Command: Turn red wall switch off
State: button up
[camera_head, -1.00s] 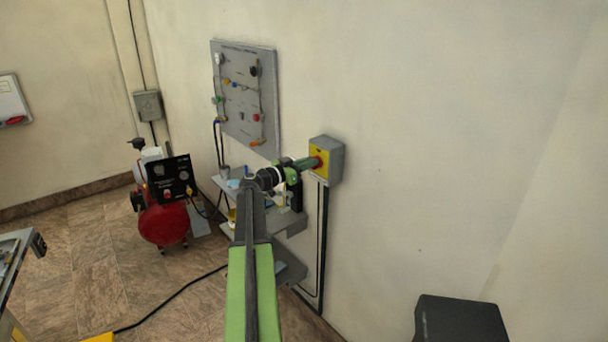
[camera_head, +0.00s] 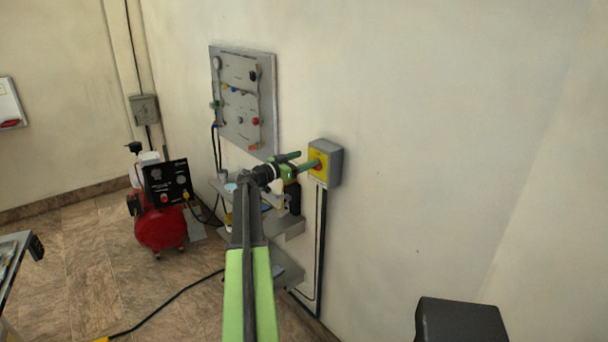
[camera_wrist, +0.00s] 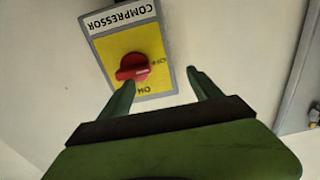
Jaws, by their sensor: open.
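The red knob (camera_wrist: 132,68) sits on the yellow plate of a grey switch box (camera_wrist: 122,46) marked COMPRESSOR, with ON and OFF labels. Its grip bar lies roughly across the wrist picture, its right end near OFF. In the head view the switch box (camera_head: 332,163) is on the wall, its knob mostly hidden by my gripper (camera_head: 308,160). In the wrist view my gripper (camera_wrist: 161,78) is open and empty. Its left fingertip is at the knob's lower edge; I cannot tell whether they touch. The right fingertip is off to the right, beside the box.
A grey panel with fittings (camera_head: 232,105) hangs left of the switch. A shelf (camera_head: 285,226) is below my gripper. A red compressor (camera_head: 160,226) stands at left, and a dark box (camera_head: 460,320) at bottom right. The wall right of the switch is bare.

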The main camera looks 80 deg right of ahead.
jog(key=s+a, duration=0.1)
jog(key=a+f, duration=0.1)
jog(key=shift+s+a, duration=0.3)
jog(key=shift+s, duration=0.1)
jog(key=shift+c, duration=0.7)
jog(key=v, duration=1.9)
jog(key=shift+w+r, duration=0.2)
jog(key=shift+r, duration=0.1)
jog(key=shift+a, duration=0.15)
jog(key=v, duration=1.7)
jog(key=shift+w, duration=0.25)
